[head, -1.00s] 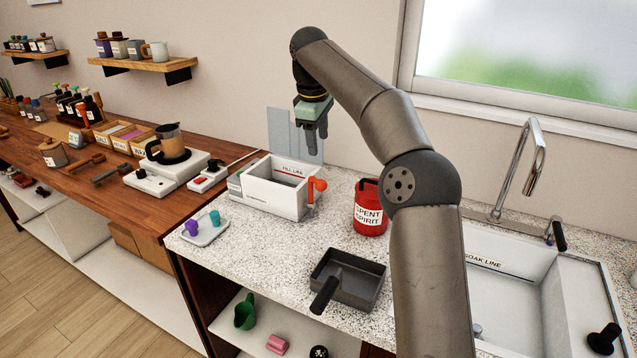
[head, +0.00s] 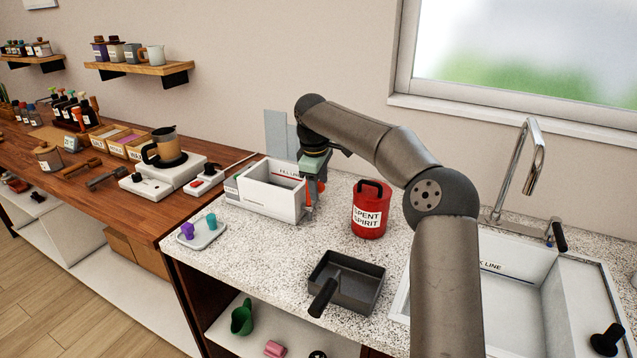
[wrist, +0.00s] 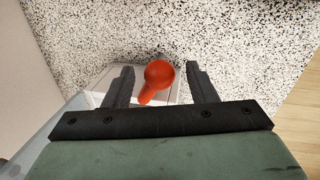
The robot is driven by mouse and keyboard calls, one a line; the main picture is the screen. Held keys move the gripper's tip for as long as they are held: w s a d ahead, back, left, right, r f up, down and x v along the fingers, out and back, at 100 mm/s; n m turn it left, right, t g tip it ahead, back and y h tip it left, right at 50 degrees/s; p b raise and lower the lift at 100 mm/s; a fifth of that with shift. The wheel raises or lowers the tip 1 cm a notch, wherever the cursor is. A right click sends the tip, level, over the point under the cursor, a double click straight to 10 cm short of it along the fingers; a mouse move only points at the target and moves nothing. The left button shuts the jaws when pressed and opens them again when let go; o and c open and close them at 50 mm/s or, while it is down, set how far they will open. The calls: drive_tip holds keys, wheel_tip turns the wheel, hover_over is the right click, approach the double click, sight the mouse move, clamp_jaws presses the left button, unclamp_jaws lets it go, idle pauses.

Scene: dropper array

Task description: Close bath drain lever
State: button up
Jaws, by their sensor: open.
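The white bath (head: 258,199) stands on the speckled counter, with a "FILL LINE" mark inside. Its orange drain lever (wrist: 157,80) shows in the wrist view between the two dark fingers of my gripper (wrist: 160,86). In the head view my gripper (head: 312,198) points down at the bath's right end and hides most of the lever. The gripper is open, with a finger on each side of the lever and visible gaps to both fingers. The lever's round knob faces the camera; its lower part and mount are mostly hidden.
A red "SPENT SPIRIT" can (head: 369,212) stands just right of my gripper. A black pan (head: 372,290) lies in front, and a small tray (head: 213,236) with purple and teal pieces is at front left. The sink (head: 520,262) is at right. Speckled counter between them is free.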

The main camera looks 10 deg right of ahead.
drive_tip(key=c, duration=1)
drive_tip(key=shift+o, duration=0.2)
drive_tip(key=shift+r, duration=0.1)
drive_tip(key=shift+s+a+r+m+p, duration=0.15)
drive_tip(key=shift+a+m+p, duration=0.45)
drive_tip(key=shift+m+p, duration=0.55)
drive_tip(key=shift+w+a+m+g+h+p, duration=0.25)
drive_tip(key=shift+a+m+p, duration=0.45)
drive_tip(key=shift+m+p, duration=0.75)
drive_tip(key=shift+w+a+m+g+h+p, duration=0.1)
drive_tip(key=shift+w+a+m+g+p, duration=0.4)
drive_tip(key=shift+m+p, duration=1)
drive_tip(key=shift+s+a+m+g+h+p, duration=0.15)
drive_tip(key=shift+a+m+p, duration=0.7)
drive_tip(key=shift+m, duration=1.15)
drive_tip(key=o, duration=1)
drive_tip(key=shift+f, duration=0.2)
drive_tip(key=shift+c, duration=0.2)
